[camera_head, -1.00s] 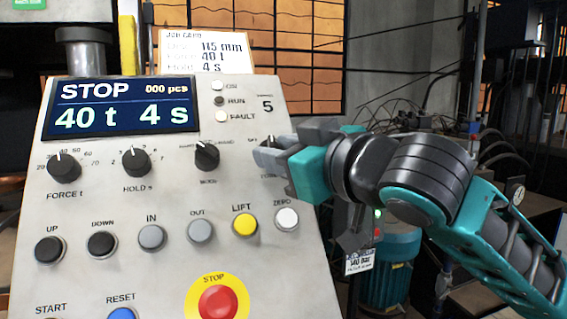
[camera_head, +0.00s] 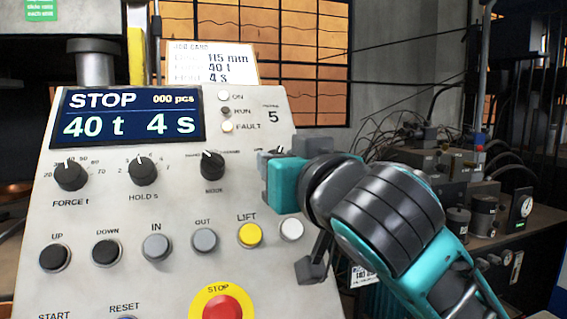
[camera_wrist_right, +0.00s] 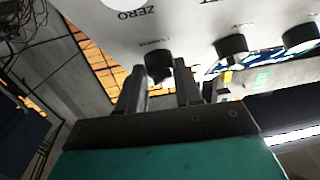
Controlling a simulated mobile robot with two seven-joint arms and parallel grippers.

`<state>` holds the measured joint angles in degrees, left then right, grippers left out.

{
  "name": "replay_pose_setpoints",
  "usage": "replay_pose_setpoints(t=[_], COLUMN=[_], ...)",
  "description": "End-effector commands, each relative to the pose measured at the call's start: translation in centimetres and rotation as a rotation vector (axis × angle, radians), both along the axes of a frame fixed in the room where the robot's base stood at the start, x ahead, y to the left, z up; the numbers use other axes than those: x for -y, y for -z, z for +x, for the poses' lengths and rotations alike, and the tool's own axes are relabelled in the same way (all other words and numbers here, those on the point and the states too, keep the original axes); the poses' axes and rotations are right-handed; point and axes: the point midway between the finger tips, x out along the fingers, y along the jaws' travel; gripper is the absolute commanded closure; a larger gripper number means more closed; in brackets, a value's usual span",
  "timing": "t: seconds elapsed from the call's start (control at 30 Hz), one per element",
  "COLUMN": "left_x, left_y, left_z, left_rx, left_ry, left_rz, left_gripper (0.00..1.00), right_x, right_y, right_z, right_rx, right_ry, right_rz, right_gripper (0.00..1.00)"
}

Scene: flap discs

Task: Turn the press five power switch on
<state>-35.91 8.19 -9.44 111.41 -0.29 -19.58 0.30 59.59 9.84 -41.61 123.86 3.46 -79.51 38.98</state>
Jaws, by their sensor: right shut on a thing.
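The grey press control panel (camera_head: 120,220), marked 5, fills the left of the head view. Its power switch shows in the right wrist view as a black knob (camera_wrist_right: 158,64) beside the POWER label, between my right gripper's fingers (camera_wrist_right: 160,84). In the head view, my right gripper (camera_head: 270,164) is at the panel's right edge and hides most of the switch, so its setting cannot be read. The gripper is shut on the knob. The display (camera_head: 130,114) is lit and reads STOP, 40 t, 4 s. My left gripper is not in view.
The ZERO button (camera_head: 291,229) and yellow LIFT button (camera_head: 249,235) lie just below my gripper. The MODE knob (camera_head: 212,165) is to its left. The red STOP button (camera_head: 222,308) is lower down.

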Motion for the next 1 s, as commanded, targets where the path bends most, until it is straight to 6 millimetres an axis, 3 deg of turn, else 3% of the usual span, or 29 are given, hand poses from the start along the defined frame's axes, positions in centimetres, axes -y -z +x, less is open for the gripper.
replay_pose_setpoints(t=[0.17,0.2,0.47,0.77,1.0], left_x=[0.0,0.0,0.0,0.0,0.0], left_y=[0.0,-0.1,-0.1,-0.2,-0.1], left_z=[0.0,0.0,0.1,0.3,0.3], left_rx=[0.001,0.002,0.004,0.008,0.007], left_ry=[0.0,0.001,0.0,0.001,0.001], left_rz=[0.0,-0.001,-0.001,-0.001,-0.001], left_gripper=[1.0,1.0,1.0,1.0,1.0], right_x=[0.0,0.0,0.0,0.1,1.4], right_y=[-0.1,-0.1,-0.1,0.0,0.0], right_z=[0.0,0.0,0.0,-0.3,-3.5], right_rx=[0.001,0.001,0.001,0.001,0.003], right_ry=[-0.001,-0.001,-0.001,-0.002,-0.004], right_rz=[0.004,0.004,0.001,0.0,0.003], right_gripper=[0.96,0.65,0.41,0.41,0.41])
